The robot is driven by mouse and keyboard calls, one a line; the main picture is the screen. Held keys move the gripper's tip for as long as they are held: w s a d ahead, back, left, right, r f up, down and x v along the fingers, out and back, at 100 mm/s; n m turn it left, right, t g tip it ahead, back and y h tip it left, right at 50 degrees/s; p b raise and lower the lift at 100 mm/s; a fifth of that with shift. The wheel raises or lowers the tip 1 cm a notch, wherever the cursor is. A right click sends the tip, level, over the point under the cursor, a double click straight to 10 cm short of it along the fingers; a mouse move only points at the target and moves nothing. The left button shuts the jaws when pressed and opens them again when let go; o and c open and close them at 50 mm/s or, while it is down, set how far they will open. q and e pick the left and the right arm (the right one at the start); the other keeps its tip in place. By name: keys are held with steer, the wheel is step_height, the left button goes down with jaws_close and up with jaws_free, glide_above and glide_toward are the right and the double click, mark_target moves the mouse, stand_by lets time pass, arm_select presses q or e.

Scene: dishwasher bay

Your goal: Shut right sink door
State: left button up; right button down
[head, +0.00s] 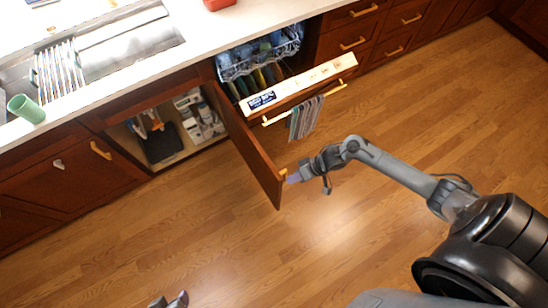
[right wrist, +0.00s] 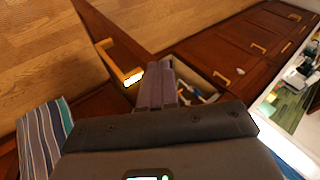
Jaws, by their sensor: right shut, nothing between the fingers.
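The right sink door (head: 245,145) is a dark wood panel standing wide open, swung out from the sink cabinet beside the dishwasher. Its yellow handle (head: 283,172) is near the free edge. My right gripper (head: 291,178) is shut and empty, right at the door's free edge by the handle; I cannot tell whether it touches. In the right wrist view its fingers (right wrist: 157,85) are together, beside the handle (right wrist: 122,65). Part of my left gripper (head: 169,300) shows at the bottom edge of the head view, away from the door; its jaw state is unclear.
The open cabinet (head: 180,155) holds bottles and a dark bin. The dishwasher door (head: 300,85) is partly open, with a striped towel (head: 305,118) on its handle, close to the sink door. A green cup (head: 26,108) stands by the sink. The wood floor (head: 185,225) is clear.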

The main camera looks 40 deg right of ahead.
steer(key=w+d+f+t+h+b, duration=0.1)
steer(key=w+d+f+h+b, duration=0.1)
steer(key=w+d+f+b, duration=0.6)
arm_select(q)
step_height(320, 180, down, 16)
steer(key=b, duration=0.6)
steer(key=shift+s+f, duration=0.15)
steer(key=shift+f, duration=0.1)
arm_select(e)
steer(key=w+a+f, duration=0.5)
steer(key=w, duration=0.1)
steer(key=shift+a+f+n, duration=0.2)
steer(key=shift+a+n, duration=0.1)
steer(key=shift+a, duration=0.1)
